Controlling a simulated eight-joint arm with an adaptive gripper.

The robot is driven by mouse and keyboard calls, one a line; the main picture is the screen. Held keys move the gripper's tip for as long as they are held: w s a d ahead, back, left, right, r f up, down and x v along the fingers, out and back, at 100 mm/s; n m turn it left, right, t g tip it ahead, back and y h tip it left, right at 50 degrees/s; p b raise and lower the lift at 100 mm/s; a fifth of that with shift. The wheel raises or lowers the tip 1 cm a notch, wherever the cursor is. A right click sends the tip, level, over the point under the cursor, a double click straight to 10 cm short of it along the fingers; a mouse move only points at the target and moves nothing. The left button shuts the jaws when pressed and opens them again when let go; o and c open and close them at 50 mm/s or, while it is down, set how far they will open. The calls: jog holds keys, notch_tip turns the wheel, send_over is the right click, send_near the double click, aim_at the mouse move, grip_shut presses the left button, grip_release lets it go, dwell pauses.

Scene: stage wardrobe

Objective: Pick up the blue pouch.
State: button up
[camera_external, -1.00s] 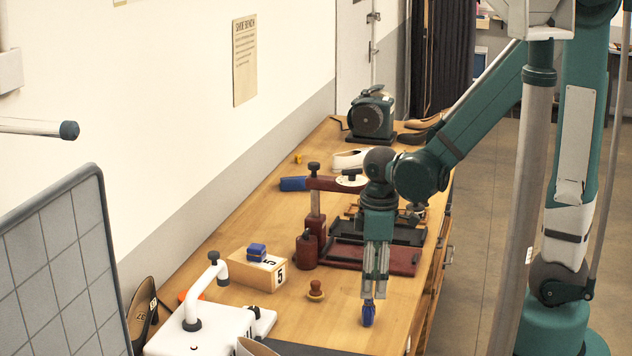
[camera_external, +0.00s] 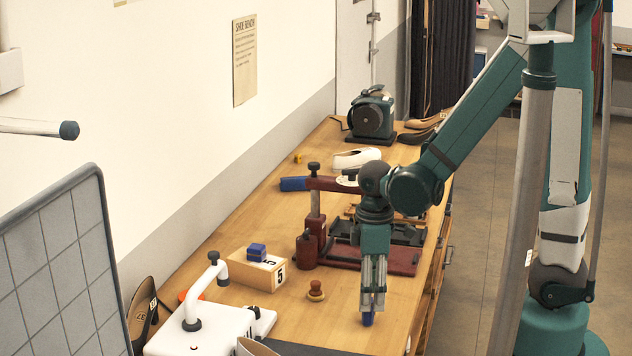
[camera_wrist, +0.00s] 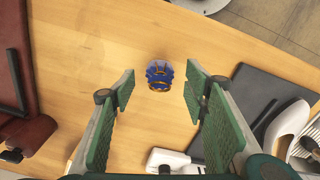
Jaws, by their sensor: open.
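The blue pouch (camera_external: 367,319) stands on the wooden bench near its front right edge. In the external view the fingers hide most of it. In the wrist view the pouch (camera_wrist: 159,72) is blue with orange-gold trim and lies centred between the fingers. My gripper (camera_external: 373,306) points straight down over the pouch. Its green-padded fingers (camera_wrist: 159,90) are open, one on each side of the pouch in the wrist view, with a visible gap to both. I cannot tell how far the tips are above the bench.
A small wooden knob (camera_external: 316,291) stands left of my gripper. A dark red press base (camera_external: 400,261) is behind. A white machine (camera_external: 215,325) stands at front left. Bare bench surrounds the pouch.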

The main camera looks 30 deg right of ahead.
jog(key=shift+f, duration=0.35)
jog(key=shift+f, duration=0.1)
jog(key=shift+w+a+f+b, duration=0.1)
jog(key=shift+f+b, duration=0.5)
jog(key=shift+f, duration=1.9)
jog(key=c, duration=0.9)
